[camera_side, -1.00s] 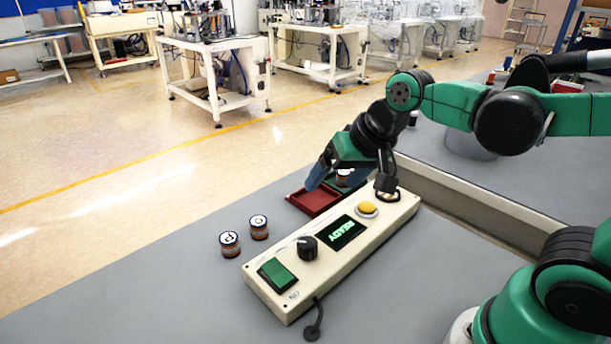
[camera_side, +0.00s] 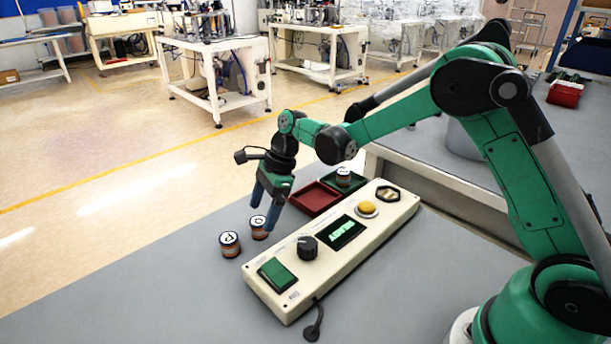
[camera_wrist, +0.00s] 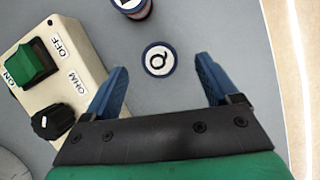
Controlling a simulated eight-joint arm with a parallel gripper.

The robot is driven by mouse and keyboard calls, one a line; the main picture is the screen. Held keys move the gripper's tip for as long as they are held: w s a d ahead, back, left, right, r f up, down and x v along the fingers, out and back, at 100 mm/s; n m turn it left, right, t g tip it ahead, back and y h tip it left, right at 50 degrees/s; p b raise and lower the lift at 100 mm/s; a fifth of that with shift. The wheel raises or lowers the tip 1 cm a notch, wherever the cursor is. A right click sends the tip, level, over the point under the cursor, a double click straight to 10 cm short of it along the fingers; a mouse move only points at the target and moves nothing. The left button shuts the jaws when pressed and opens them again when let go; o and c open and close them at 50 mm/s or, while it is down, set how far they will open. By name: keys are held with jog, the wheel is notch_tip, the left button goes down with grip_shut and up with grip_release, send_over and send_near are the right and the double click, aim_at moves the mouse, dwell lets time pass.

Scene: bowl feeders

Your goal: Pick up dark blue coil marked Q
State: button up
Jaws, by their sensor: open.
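The coil marked Q (camera_wrist: 159,60) has a round white top with a dark blue rim. In the wrist view it lies just ahead of and between my fingertips. My gripper (camera_wrist: 162,66) is open and empty, with one blue finger on each side of the coil's top.
Another coil (camera_side: 230,244) stands close by at the left, partly seen in the wrist view (camera_wrist: 132,7). A cream control box (camera_side: 325,262) lies to the right. A red tray (camera_side: 316,200) and a green tray (camera_side: 327,180) holding a coil (camera_side: 344,175) stand behind.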

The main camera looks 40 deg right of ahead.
aim_at(259, 220)
jog(key=shift+x, duration=1.6)
grip_shut()
jog(key=shift+r, duration=0.15)
